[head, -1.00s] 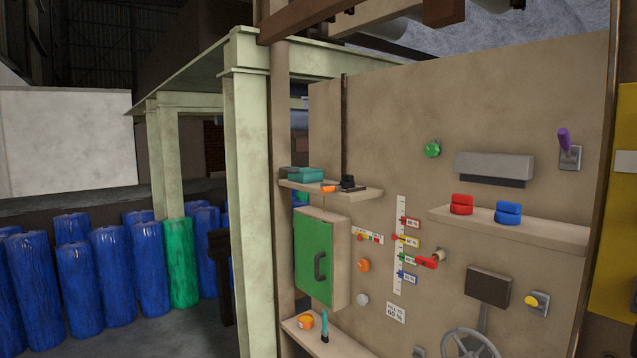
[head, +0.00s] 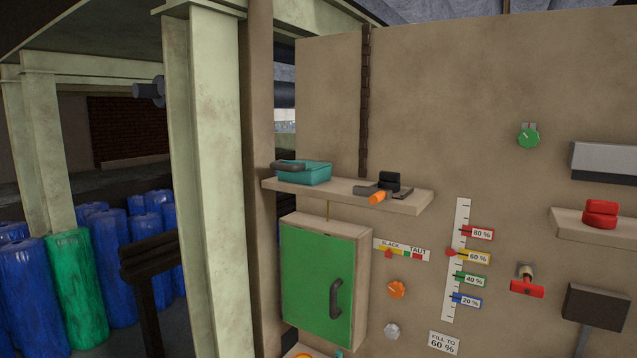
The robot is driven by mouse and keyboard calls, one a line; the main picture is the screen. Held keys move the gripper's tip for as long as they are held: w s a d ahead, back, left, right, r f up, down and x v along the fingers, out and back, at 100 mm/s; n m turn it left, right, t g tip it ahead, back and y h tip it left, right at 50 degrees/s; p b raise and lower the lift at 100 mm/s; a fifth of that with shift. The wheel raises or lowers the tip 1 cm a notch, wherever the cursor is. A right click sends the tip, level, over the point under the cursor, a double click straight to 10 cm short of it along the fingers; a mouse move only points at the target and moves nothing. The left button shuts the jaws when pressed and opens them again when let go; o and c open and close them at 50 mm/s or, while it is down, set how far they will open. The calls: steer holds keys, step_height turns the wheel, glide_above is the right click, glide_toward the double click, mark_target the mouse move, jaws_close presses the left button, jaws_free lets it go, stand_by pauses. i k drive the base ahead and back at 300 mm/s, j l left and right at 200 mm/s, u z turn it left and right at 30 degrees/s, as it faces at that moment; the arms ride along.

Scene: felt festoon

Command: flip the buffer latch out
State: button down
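No part is marked as the buffer latch, and I cannot tell for sure which one it is. A red handle (head: 527,287) on a short stem sticks out of the beige panel (head: 460,110), right of the white scale (head: 463,215). The scale has red, yellow, green and blue tags marked 80, 60, 40 and 20 %. A slack-taut strip (head: 401,250) is left of the scale, with its red pointer toward the slack side. An orange knob (head: 397,289) and a grey knob (head: 392,331) sit below it. My gripper is not in view.
A shelf (head: 345,190) holds a teal tray (head: 304,174) and a dark tool with an orange end (head: 378,197). A green-doored box (head: 318,285) juts from the panel. A pale green pillar (head: 208,180) and blue rolls (head: 110,260) stand left. Red discs (head: 600,213) sit on the right shelf.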

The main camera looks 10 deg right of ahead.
mark_target(376, 195)
steer(key=i+j, duration=0.2)
steer(key=i+j+z, duration=0.15)
steer(key=j, duration=0.3)
steer(key=i+j, duration=0.2)
steer(key=i+j+z, duration=0.15)
steer(key=j, duration=0.3)
steer(key=i+j, duration=0.2)
steer(key=j, duration=0.15)
steer(key=z, duration=0.05)
